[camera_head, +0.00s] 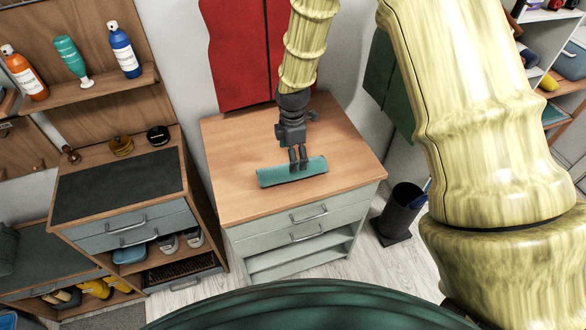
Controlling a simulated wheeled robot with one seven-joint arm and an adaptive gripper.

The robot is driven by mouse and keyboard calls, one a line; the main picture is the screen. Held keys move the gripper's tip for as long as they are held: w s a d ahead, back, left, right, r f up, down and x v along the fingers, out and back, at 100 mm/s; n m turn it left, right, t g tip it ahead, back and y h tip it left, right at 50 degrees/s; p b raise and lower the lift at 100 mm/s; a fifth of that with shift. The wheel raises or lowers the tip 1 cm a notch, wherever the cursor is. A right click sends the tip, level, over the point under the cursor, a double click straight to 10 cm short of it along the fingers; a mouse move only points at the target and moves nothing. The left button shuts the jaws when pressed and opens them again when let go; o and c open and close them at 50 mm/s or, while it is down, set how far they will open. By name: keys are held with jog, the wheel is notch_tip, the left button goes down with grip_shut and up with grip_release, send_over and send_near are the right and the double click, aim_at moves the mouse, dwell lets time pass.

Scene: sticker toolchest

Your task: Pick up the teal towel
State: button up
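The teal towel (275,176) is a rolled bundle lying lengthwise across the wooden top of the drawer cabinet (235,145). My dark grey gripper (299,165) points down at the towel, right of its middle. Its two fingers show close together and overlap the towel's upper side in the picture. I cannot tell whether they touch the towel, or whether they are open or shut on it. A small bit of green shows behind the gripper.
The cabinet top around the towel is clear. A red cloth-like panel (240,50) hangs behind it. A lower dark-topped workbench (120,185) stands left, under a shelf with bottles (122,50). A black bin (400,210) stands on the floor to the right.

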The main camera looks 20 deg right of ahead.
jog(key=shift+w+f, duration=0.15)
jog(key=shift+f, duration=0.75)
jog(key=shift+s+f+p, duration=0.2)
jog(key=shift+f+p, duration=0.1)
jog(key=f+p, duration=0.2)
jog(key=shift+s+f, duration=0.2)
jog(key=shift+f, duration=0.15)
jog(key=shift+a+f+p, duration=0.1)
jog(key=shift+f+p, duration=0.25)
jog(key=shift+f, duration=0.9)
jog(key=c, duration=1.2)
